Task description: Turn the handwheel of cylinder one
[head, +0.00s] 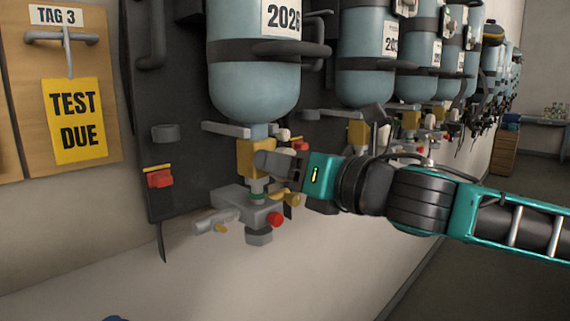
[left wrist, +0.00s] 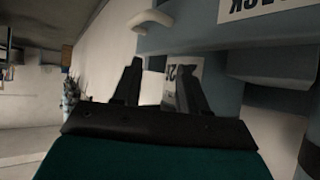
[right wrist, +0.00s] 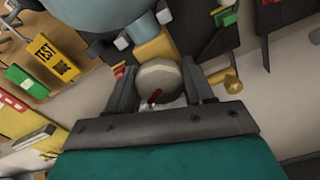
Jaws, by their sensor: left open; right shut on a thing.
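The nearest cylinder (head: 252,85), pale blue with a 2026 label, hangs upside down on a dark backplate with a brass valve block (head: 248,158) below it. My right gripper (head: 270,164) reaches in from the right at that valve. In the right wrist view, a pale round handwheel (right wrist: 158,78) with a red mark sits between the fingers, and the gripper is shut on it. In the head view the gripper mostly hides the wheel. My left gripper (left wrist: 158,80) shows only in the left wrist view, its fingers apart and empty, near blue-grey surfaces and a white label.
A grey regulator (head: 245,205) with a red knob (head: 275,220) hangs just below the valve. More cylinders (head: 370,60) line the wall to the right. A yellow TEST DUE tag (head: 74,120) hangs on a wooden board at the left. The floor at the right is clear.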

